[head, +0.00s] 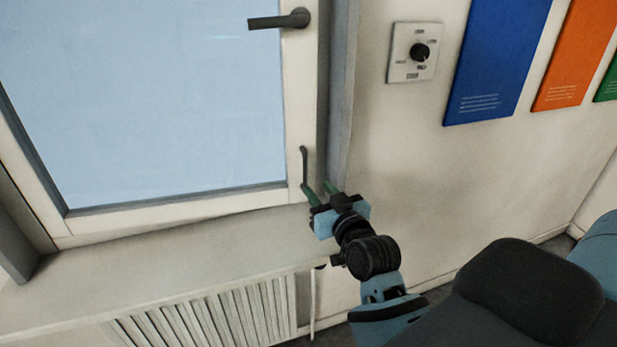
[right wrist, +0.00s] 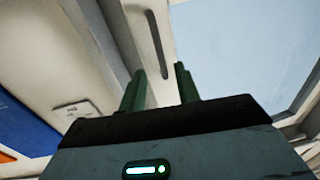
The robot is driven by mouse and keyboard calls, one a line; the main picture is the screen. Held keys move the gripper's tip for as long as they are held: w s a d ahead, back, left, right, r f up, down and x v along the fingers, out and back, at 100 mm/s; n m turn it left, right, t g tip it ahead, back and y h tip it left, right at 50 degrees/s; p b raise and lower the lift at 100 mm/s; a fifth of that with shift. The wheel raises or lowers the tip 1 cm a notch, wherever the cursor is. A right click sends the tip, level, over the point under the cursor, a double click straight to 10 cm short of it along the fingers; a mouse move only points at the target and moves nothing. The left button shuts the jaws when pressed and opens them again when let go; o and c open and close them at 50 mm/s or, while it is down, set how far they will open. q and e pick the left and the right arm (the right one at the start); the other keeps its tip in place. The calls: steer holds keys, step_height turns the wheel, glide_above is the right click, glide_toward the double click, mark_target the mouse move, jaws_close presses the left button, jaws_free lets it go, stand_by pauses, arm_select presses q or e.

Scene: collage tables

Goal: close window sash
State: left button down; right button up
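The window sash (head: 298,100) has a white frame around a pale blue pane and fills the left of the head view. A dark lever handle (head: 280,20) sits high on its right stile. A slim dark upright pull (head: 304,165) sits low on the same stile. My right gripper (head: 318,186) is at the sash's lower right corner, by the pull's lower end. Its green fingers are apart. In the right wrist view the pull (right wrist: 158,45) shows beyond and between the open fingertips (right wrist: 162,78); contact cannot be told. My left gripper is out of view.
A pale sill (head: 170,265) runs below the sash, above a slatted radiator grille (head: 205,325). Right of the window, the wall holds a dial plate (head: 414,52) and blue (head: 495,60), orange (head: 575,55) and green panels. The wall below them is bare.

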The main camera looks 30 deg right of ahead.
mark_target(306, 175)
steer(key=shift+w+d, duration=0.15)
steer(key=shift+w, duration=1)
steer(key=shift+w+d, duration=0.2)
steer(key=shift+w, duration=0.95)
steer(key=shift+w+d, duration=0.15)
steer(key=shift+w, duration=1)
jaws_close()
